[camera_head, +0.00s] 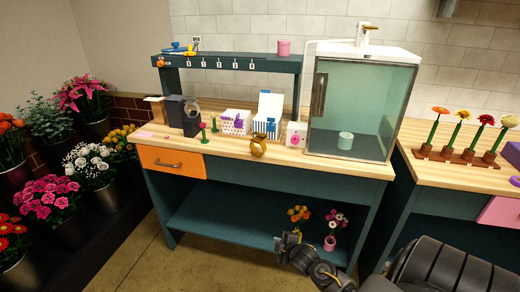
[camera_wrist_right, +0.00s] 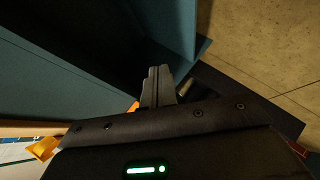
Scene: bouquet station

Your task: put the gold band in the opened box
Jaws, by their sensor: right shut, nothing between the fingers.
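The gold band (camera_head: 258,146) stands upright at the front edge of the wooden bench top, right of centre. A small dark box (camera_head: 191,124) stands at the back left of the bench; it looks like the opened box, but its inside is too small to make out. My right gripper (camera_head: 284,240) is low in front of the bench's lower shelf, well below the band and apart from it. In the right wrist view its fingers (camera_wrist_right: 158,85) are together and empty. My left gripper is not in view.
The bench (camera_head: 330,166) also carries a white-purple basket (camera_head: 236,122), a blue-white striped holder (camera_head: 268,112), a white-pink box (camera_head: 296,134) and a glass cabinet (camera_head: 360,100). Two small potted bouquets are near my right gripper.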

